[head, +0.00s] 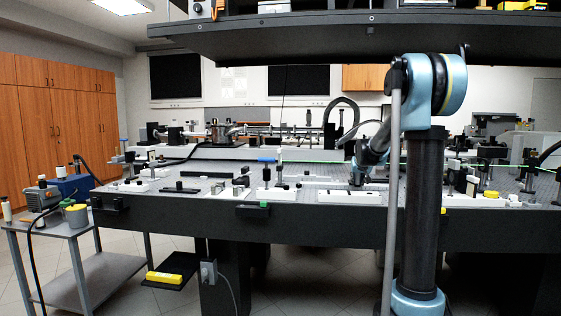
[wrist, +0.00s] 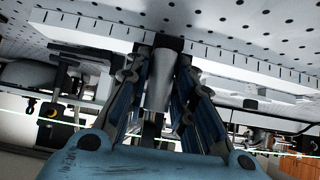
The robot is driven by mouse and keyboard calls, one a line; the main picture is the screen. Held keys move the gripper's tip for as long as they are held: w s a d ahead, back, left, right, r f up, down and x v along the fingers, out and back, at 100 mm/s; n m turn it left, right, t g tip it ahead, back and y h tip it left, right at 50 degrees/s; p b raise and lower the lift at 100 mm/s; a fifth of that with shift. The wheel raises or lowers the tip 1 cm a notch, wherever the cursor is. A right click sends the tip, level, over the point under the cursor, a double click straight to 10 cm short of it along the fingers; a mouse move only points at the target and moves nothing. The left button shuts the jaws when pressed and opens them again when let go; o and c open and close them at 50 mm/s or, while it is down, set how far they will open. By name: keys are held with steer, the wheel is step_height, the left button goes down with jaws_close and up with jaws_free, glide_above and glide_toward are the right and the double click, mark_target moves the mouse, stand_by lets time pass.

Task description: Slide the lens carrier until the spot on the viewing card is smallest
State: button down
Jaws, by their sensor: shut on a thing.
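My gripper (head: 357,181) reaches down to a white rail (head: 338,198) on the optics table in the head view. In the wrist view, my gripper (wrist: 164,62) is shut on a grey cylindrical post (wrist: 160,82), which seems to be part of the lens carrier. Tick marks line the edge of the rail (wrist: 95,28) in that view. The fingers and my arm hide most of the carrier, and I cannot make out the lens. A small white upright plate (head: 471,186) stands right of my column and may be the viewing card. I cannot see the spot.
The perforated table (head: 320,172) carries several mounts and posts. A thin green beam (head: 300,161) crosses it. A blue-topped mount (head: 266,161) stands left of my gripper. A dark shelf (head: 260,42) hangs overhead. A grey cart (head: 58,231) stands at left.

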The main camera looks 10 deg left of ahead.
steer(key=shift+a, duration=4.25)
steer(key=shift+a, duration=2.5)
steer(key=c, duration=1.7)
jaws_free()
steer(key=o, duration=0.6)
steer(key=shift+o, duration=0.2)
